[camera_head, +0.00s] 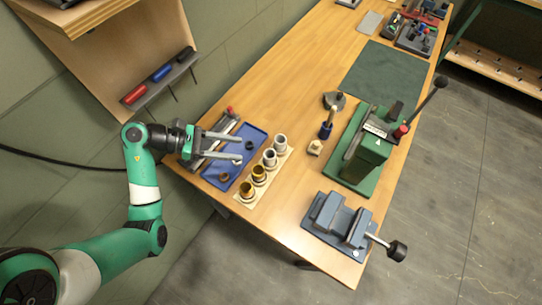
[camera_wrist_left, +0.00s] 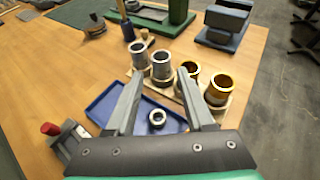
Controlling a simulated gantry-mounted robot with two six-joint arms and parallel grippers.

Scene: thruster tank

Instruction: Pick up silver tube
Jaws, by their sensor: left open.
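Two silver tubes stand upright in a pale wooden holder (camera_head: 282,161). The far silver tube (camera_head: 280,142) and the near silver tube (camera_head: 270,157) are in a row with two gold tubes (camera_head: 259,174). In the left wrist view the silver tubes (camera_wrist_left: 139,53) (camera_wrist_left: 161,67) stand ahead, with the gold ones (camera_wrist_left: 218,91) to their right. My left gripper (camera_head: 242,148) is open and empty, its fingers over the blue tray and pointing toward the silver tubes, apart from them in the head view. My right gripper is not in view.
The blue tray (camera_head: 217,183) holds small rings, one dark ring (camera_wrist_left: 156,118) between my fingers in the wrist view. A green press (camera_head: 366,155), a blue-grey vise (camera_head: 338,222) and a blue-handled tool (camera_head: 325,130) stand to the right. Bare wood lies between.

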